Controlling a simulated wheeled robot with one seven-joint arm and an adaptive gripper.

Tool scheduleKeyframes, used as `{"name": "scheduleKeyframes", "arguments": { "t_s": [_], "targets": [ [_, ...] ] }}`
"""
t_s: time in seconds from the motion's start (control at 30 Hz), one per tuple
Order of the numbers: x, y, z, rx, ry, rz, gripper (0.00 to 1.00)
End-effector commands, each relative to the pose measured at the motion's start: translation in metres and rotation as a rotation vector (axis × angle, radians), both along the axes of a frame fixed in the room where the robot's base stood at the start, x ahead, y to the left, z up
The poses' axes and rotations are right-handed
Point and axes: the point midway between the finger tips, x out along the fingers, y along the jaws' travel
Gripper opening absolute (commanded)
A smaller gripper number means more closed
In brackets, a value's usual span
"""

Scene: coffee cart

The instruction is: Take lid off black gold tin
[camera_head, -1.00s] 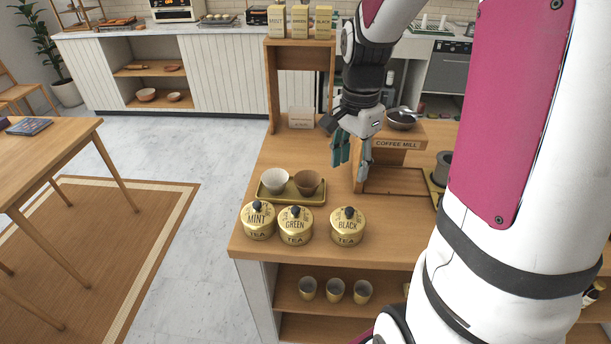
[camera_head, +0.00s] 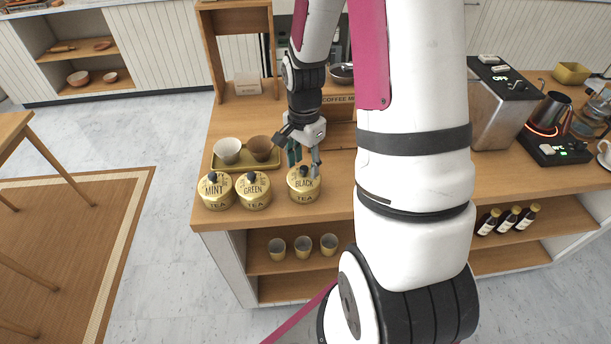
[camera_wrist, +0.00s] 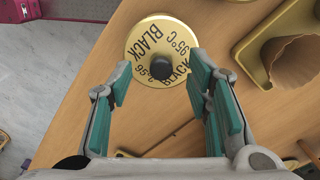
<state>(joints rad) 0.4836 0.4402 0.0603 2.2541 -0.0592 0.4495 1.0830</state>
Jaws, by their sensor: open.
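The black gold tin (camera_head: 304,194) stands upright on the cart's counter near its front edge, labelled BLACK TEA. Its lid (camera_wrist: 148,38) with a dark round knob (camera_wrist: 160,69) is on the tin, seen from above in the wrist view. My gripper (camera_head: 304,168) is open just above the tin. In the wrist view my gripper (camera_wrist: 165,88) has its teal pads on either side below the lid, with the knob between and slightly beyond the tips. Nothing is held. The gap in height between tips and knob is hard to tell.
The green tin (camera_head: 254,193) and mint tin (camera_head: 215,191) stand to the left. A tray (camera_head: 237,167) with two cups is behind them. Several cups are on the shelf below. Counter (camera_head: 270,214) is bare around the black tin's front.

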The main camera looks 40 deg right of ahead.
Motion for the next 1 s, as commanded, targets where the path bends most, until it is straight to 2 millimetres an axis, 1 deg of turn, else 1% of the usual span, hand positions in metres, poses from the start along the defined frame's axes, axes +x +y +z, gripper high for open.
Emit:
{"name": "scheduleKeyframes", "arguments": {
  "t_s": [0.03,0.13,0.4,0.43,0.47,0.5,0.57,0.6,0.63,1.0],
  "targets": [
    [0.0,0.001,-0.006,0.001,0.002,0.002,0.45],
    [0.0,0.001,-0.014,0.001,0.001,0.001,0.45],
    [0.001,0.0,-0.017,-0.001,-0.001,0.001,0.45],
    [0.001,0.0,-0.017,-0.001,-0.001,0.001,0.43],
    [0.001,0.0,-0.017,-0.001,-0.001,0.001,0.36],
    [0.001,0.0,-0.017,-0.001,-0.001,0.001,0.27],
    [0.001,0.0,-0.017,-0.001,-0.001,0.001,0.14],
    [0.001,0.0,-0.017,-0.001,-0.001,0.001,0.05],
    [0.001,0.0,-0.017,-0.001,-0.001,0.001,0.0],
    [0.001,0.001,-0.017,0.0,0.0,0.001,0.0]
  ]
}}
